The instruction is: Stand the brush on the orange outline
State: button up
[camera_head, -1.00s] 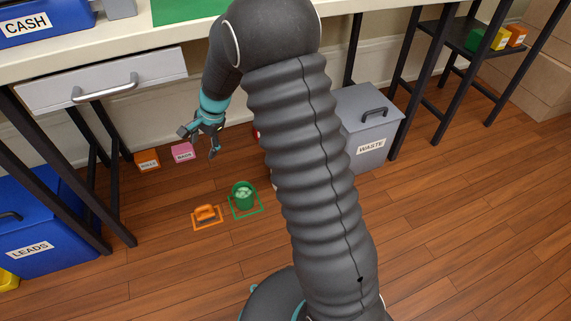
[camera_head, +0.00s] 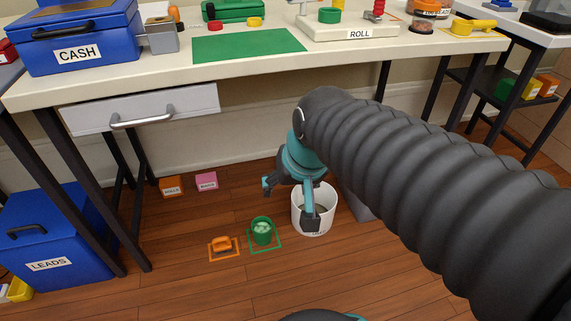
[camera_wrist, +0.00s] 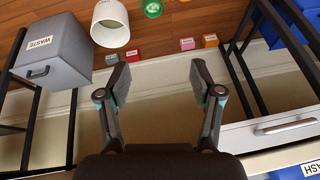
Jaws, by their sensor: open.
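A small orange item (camera_head: 222,242), which looks like the brush, sits within the orange outline (camera_head: 232,254) on the wooden floor. It is too small to tell whether it stands or lies. My gripper (camera_head: 289,202) is open and empty, hanging above the floor to the right of the outline. One finger overlaps a white bucket (camera_head: 326,222) in the head view; I cannot tell if they touch. In the wrist view my open fingers (camera_wrist: 160,80) have nothing between them but the wall behind, and the bucket (camera_wrist: 111,24) is clear of them.
A green bin (camera_head: 262,231) with pale contents stands in a green outline (camera_head: 279,247) between brush and bucket. Orange and pink boxes (camera_head: 206,182) sit by the wall. A grey WASTE bin (camera_wrist: 55,55) stands beyond the bucket. The table and drawer (camera_head: 150,108) overhang; front floor is clear.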

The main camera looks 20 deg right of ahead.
jog(key=s+d+n, duration=0.1)
jog(key=s+d, duration=0.1)
jog(key=s, duration=0.4)
jog(key=shift+n+t+h, duration=0.3)
jog(key=shift+n+h, duration=0.1)
notch_tip(320, 180, up, 3)
jog(key=p, duration=0.3)
jog(key=shift+r, duration=0.15)
